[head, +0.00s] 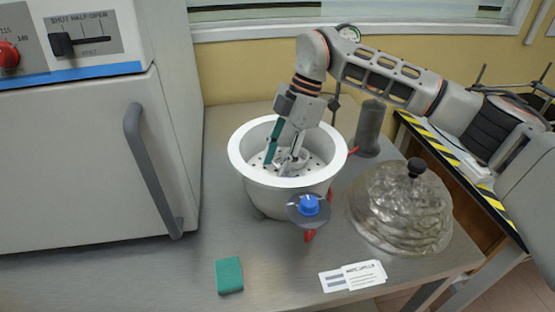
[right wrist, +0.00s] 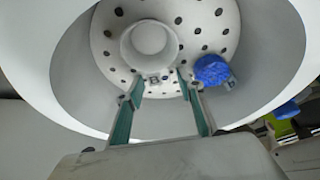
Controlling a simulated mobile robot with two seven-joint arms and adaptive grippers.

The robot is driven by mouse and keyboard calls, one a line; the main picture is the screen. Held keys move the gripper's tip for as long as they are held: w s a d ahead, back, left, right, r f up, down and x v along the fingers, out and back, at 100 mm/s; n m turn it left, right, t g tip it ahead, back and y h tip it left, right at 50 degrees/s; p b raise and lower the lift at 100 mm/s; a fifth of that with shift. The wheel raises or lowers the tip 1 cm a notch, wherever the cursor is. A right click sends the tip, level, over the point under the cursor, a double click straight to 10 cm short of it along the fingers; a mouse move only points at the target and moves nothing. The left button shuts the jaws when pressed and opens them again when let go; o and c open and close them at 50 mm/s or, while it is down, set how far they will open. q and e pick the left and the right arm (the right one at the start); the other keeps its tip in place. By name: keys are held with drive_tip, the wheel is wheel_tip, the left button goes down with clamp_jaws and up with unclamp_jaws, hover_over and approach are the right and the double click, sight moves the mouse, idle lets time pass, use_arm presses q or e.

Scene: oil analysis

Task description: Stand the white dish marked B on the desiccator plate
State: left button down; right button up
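The desiccator is a pale bowl (head: 248,178) on the bench, uncovered, with a white perforated plate (right wrist: 186,25) inside. The white dish (right wrist: 127,42) is round and appears to stand upright on the plate. A tag marked B (right wrist: 154,80) shows at its near side in the right wrist view. My right gripper (head: 283,163) reaches down into the bowl. In the right wrist view its teal fingers (right wrist: 159,77) are apart, one on each side of the tag. I cannot tell whether they touch the dish. In the head view the gripper partly hides the dish. My left gripper is not in view.
A rough blue item (right wrist: 211,70) lies on the plate by the right finger. A blue-knobbed stopcock (head: 309,205) is at the bowl's front. A clear lid (head: 400,210) rests to the right. A green block (head: 229,275) and cards (head: 352,277) lie in front. An oven (head: 80,160) stands left.

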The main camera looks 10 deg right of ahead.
drive_tip(key=p+v, duration=0.1)
drive_tip(key=v, duration=1.1)
